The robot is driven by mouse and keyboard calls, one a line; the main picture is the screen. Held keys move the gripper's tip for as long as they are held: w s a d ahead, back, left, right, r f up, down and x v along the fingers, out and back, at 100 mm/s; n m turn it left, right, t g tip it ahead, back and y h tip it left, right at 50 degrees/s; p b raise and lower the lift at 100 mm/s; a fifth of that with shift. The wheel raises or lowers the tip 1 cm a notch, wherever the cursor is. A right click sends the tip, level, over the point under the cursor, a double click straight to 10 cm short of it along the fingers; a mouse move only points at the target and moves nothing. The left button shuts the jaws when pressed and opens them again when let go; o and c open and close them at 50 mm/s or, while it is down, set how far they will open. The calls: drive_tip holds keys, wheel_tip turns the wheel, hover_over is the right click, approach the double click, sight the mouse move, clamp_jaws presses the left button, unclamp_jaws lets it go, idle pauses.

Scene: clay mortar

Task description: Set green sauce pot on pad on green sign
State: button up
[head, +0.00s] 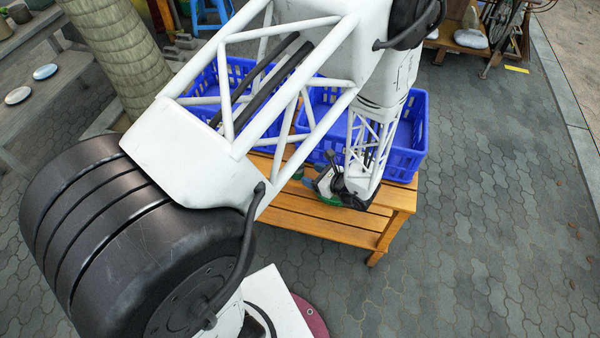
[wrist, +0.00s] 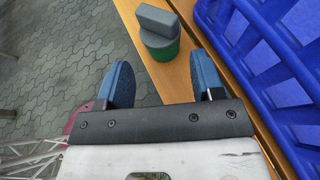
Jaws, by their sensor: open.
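In the wrist view a short green pot (wrist: 160,48) with a thick grey block-like top stands upright on the wooden slats. I take it to be the green sauce pot. My gripper (wrist: 161,66) is open, its two blue-padded fingers spread apart with nothing between them. The pot is just beyond the fingertips, nearer the right finger, and apart from the pads as far as I can tell. In the head view my arm hides most of the gripper; small green patches (head: 348,201) show by it, which I cannot identify. I cannot make out the pad or green sign.
A slatted wooden bench (head: 325,226) carries blue plastic crates (head: 408,150); a crate wall (wrist: 250,60) rises close to the right of the pot in the wrist view. Bare slats lie along the front. Grey paving (head: 490,230) is open to the right.

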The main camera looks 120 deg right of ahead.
drive_tip(key=shift+w+d+r+n+t+y, duration=0.2)
drive_tip(key=shift+w+r+n+t+y, duration=0.15)
drive_tip(key=shift+n, duration=0.35)
drive_tip(key=d+r+n+g+y, duration=0.1)
drive_tip(key=r+n+y, duration=0.2)
drive_tip(key=n, duration=0.8)
drive_tip(key=w+d+r+n+g+y, duration=0.1)
drive_tip(key=d+r+n+g+y, duration=0.1)
drive_tip(key=n, duration=1)
drive_tip(key=d+r+n+g+y, duration=0.1)
drive_tip(key=r+n+y, duration=0.3)
drive_tip(key=n, duration=0.7)
drive_tip(key=shift+w+d+g+y, duration=0.2)
drive_tip(key=shift+d+g+y, duration=0.2)
drive_tip(key=shift+g+y, duration=0.3)
drive_tip(key=shift+f, duration=0.1)
drive_tip(key=shift+w+d+f, duration=0.1)
drive_tip(key=shift+d+f, duration=0.1)
drive_tip(key=shift+f, duration=1.5)
drive_tip(key=shift+w+d+f, duration=0.1)
drive_tip(key=shift+d+f, duration=0.05)
drive_tip(key=shift+f, duration=1.5)
